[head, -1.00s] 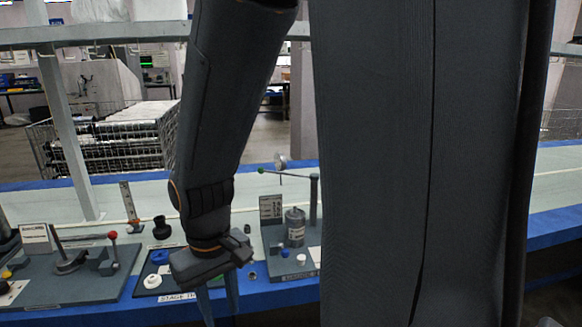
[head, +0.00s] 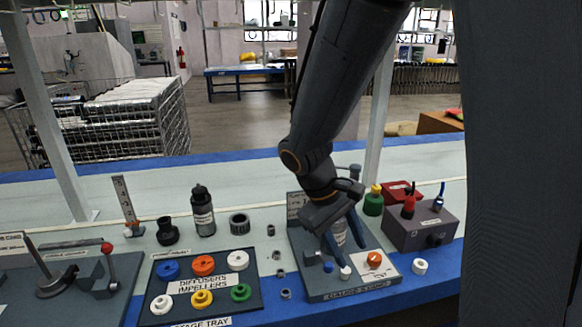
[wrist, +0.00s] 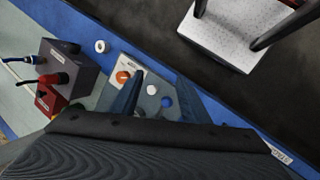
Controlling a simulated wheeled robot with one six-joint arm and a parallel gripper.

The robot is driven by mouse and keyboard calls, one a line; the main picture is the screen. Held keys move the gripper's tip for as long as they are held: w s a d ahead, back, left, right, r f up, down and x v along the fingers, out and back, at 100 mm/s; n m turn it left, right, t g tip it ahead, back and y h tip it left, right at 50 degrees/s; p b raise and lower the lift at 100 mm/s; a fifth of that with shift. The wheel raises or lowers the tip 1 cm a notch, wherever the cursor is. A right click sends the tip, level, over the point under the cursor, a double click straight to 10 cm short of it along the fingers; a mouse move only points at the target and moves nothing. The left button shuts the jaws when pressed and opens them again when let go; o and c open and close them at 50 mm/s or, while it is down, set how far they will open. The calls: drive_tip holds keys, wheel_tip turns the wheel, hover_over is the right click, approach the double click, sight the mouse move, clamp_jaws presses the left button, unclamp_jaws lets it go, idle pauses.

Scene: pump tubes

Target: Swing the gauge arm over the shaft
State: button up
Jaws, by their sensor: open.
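The grey gauge board (head: 318,283) stands at the bench front, right of the tray, with a partly legible label on its front edge. A grey cylinder with a pale label (head: 338,232) stands on it, partly behind my gripper; I cannot tell if it is the shaft. A grey post top (head: 355,171) shows just right of my wrist. The gauge arm is mostly hidden behind my wrist, so its angle is unclear. My gripper (head: 352,250) is open and empty, pointing down over the board. In the wrist view, its two blue fingers (wrist: 161,82) are apart over the board.
Orange (head: 374,259), white (head: 346,272) and blue (head: 328,267) knobs sit near the fingers. A grey box with red and blue connectors (head: 420,228) stands right. The tray of coloured rings (head: 245,308) lies left. A white ring (head: 420,267) lies at the front edge.

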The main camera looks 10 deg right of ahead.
drive_tip(key=w+n+t+h+b, duration=0.5)
drive_tip(key=w+h, duration=0.2)
drive_tip(key=w, duration=1.4)
drive_tip(key=w+a+r+n+t+h+b, duration=0.1)
drive_tip(key=w+a+n+t+b, duration=0.1)
drive_tip(key=w+a+t, duration=0.45)
drive_tip(key=w+a+r+n+t+h+b, duration=0.15)
drive_tip(key=w+a, duration=0.25)
drive_tip(key=w, duration=0.5)
drive_tip(key=shift+y, duration=0.25)
drive_tip(key=x, duration=0.7)
drive_tip(key=shift+d, duration=0.2)
drive_tip(key=shift+s, duration=0.1)
clamp_jaws()
